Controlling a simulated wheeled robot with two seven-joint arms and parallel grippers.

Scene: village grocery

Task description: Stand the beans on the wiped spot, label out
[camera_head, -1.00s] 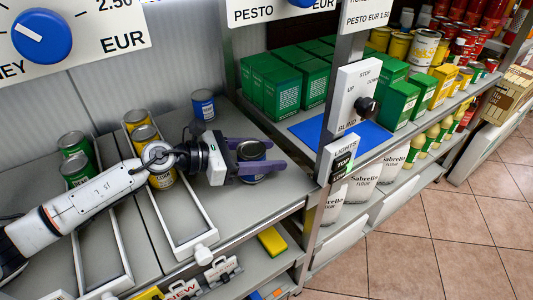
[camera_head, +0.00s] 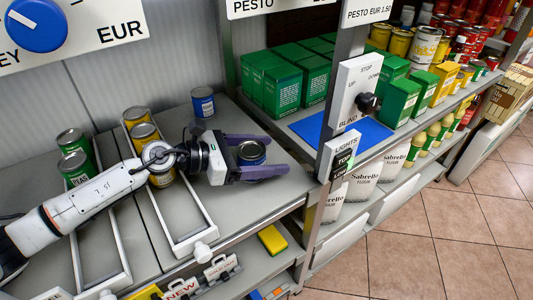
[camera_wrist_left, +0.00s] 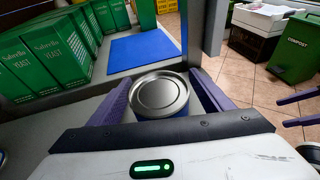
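A blue-labelled can (camera_head: 251,153) with a bare metal top stands upright on the grey shelf near its front right corner. I take it for the beans; its label is too small to read. Its top shows in the left wrist view (camera_wrist_left: 159,95). My left gripper (camera_head: 266,157) has its purple fingers on either side of this can, spread apart, with the near finger covering its lower front. I cannot make out a wiped spot on the shelf. In the left wrist view, two purple fingers of my right gripper (camera_wrist_left: 296,109) stand apart at the right edge.
Another blue can (camera_head: 203,102) stands behind. Yellow cans (camera_head: 144,132) stand in a white-railed lane, with green cans (camera_head: 72,141) to the left. A post with a control panel (camera_head: 355,92) rises close right of the gripper. Green boxes (camera_head: 283,87) and a blue mat (camera_head: 368,133) lie beyond.

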